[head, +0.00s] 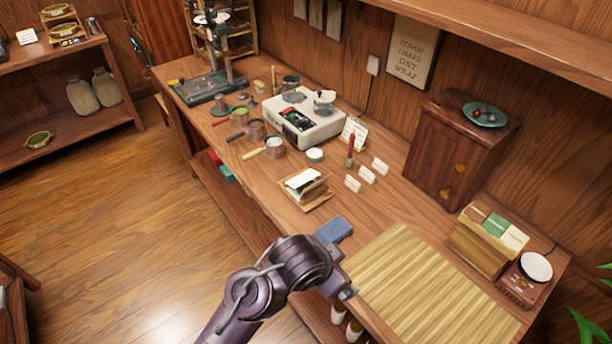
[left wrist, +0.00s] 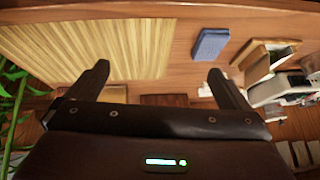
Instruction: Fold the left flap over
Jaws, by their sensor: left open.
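My left gripper (head: 342,274) is in the lower middle of the head view, beside the left edge of a slatted bamboo mat (head: 432,290). In the left wrist view its two fingers (left wrist: 158,70) are wide apart with nothing between them. The bare mat (left wrist: 95,48) also shows there, on the left. A blue block or folded cloth (head: 336,229) lies on the table just beyond the gripper; it also shows in the left wrist view (left wrist: 210,44). White sheets (head: 302,181) rest on a small wooden stand. I cannot make out a flap in either view. My right gripper is out of view.
A dark cabinet (head: 455,150) stands at the wall. A box of coloured packets (head: 487,240) and a red device (head: 523,282) stand right of the mat.

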